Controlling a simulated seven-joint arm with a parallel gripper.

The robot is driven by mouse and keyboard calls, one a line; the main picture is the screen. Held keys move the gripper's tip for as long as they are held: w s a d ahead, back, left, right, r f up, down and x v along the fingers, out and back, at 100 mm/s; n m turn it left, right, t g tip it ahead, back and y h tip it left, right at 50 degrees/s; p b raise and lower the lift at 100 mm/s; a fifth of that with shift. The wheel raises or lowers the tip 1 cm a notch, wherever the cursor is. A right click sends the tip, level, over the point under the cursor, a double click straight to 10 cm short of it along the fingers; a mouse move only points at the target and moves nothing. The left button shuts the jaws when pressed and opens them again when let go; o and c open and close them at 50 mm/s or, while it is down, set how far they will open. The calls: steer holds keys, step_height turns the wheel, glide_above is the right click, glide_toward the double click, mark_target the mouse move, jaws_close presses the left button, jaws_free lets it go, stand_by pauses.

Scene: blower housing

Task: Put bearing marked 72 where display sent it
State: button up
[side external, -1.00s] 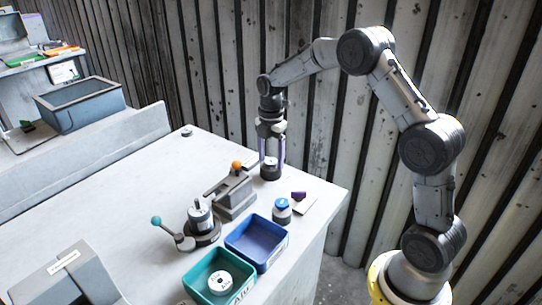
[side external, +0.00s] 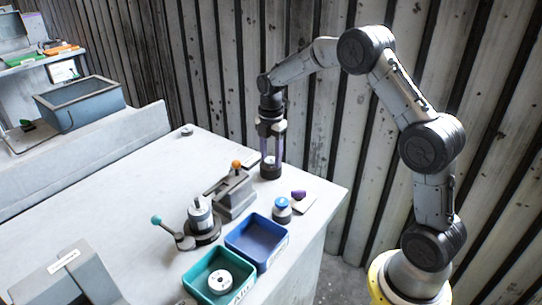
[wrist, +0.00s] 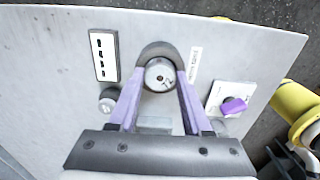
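The bearing marked 72 (wrist: 160,74) is a pale metal disc in a dark round cup (wrist: 158,48). In the side view the cup (side external: 271,173) stands on the table below my gripper. My gripper (side external: 271,160) points straight down, its two purple fingers on either side of the bearing. In the wrist view my gripper (wrist: 161,78) has its fingertips close beside the disc; whether they touch it is unclear. No screen with a readable message shows. A green bin (side external: 197,279) holds a white ring-shaped part (side external: 220,281). A blue bin (side external: 242,240) beside it looks empty.
A press-like fixture with an orange knob (side external: 236,164) and a lever fixture with a teal knob (side external: 156,220) stand left of my gripper. A blue-topped part (side external: 282,206) and a purple knob (side external: 299,195) on a pale plate are nearer.

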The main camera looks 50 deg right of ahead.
mark_target(271, 160)
jaws_close()
steer(key=shift+r, duration=0.15)
steer(key=shift+r, duration=2.9)
